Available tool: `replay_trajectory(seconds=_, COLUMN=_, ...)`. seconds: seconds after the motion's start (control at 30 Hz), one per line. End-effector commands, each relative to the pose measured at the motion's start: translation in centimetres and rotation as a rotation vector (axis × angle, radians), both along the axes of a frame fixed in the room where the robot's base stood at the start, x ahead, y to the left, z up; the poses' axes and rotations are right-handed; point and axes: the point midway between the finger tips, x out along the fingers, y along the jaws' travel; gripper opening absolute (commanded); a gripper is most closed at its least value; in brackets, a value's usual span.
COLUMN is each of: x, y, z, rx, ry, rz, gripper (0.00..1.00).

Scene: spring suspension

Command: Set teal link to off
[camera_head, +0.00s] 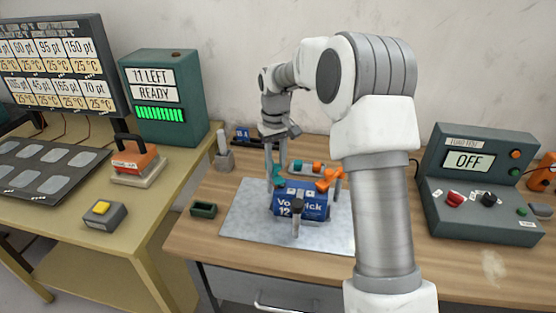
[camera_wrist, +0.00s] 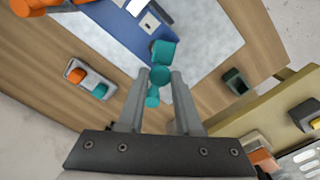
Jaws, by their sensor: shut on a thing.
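The teal link (camera_wrist: 162,52) is a jointed teal piece at the end of the blue device marked "Vo...ick 12" (camera_head: 290,203). It also shows at the device's left end in the head view (camera_head: 279,178). My gripper (camera_wrist: 159,76) has its two fingers on either side of the teal link and is shut on it. In the head view my gripper (camera_head: 275,174) reaches down from above to the left end of the device. The fingers partly hide the link there. An orange link (camera_head: 329,178) sits at the device's right end.
The device stands on a grey mat (camera_head: 238,228) on the wooden table. A small tray with teal and orange pieces (camera_wrist: 88,81) lies behind it. A dark green tray (camera_head: 204,209) is at left. A tester reading "OFF" (camera_head: 467,161) stands at right.

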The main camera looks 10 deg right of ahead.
Motion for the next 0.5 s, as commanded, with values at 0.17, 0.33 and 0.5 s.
replay_trajectory(seconds=0.17, x=0.0, y=1.0, z=0.2, rx=-0.001, ry=-0.002, rz=-0.140, gripper=0.00)
replay_trajectory(seconds=0.33, x=0.1, y=2.0, z=0.3, rx=0.000, ry=-0.002, rz=-0.301, gripper=0.00)
replay_trajectory(seconds=0.5, x=0.3, y=2.9, z=0.3, rx=0.000, ry=-0.003, rz=-0.464, gripper=0.00)
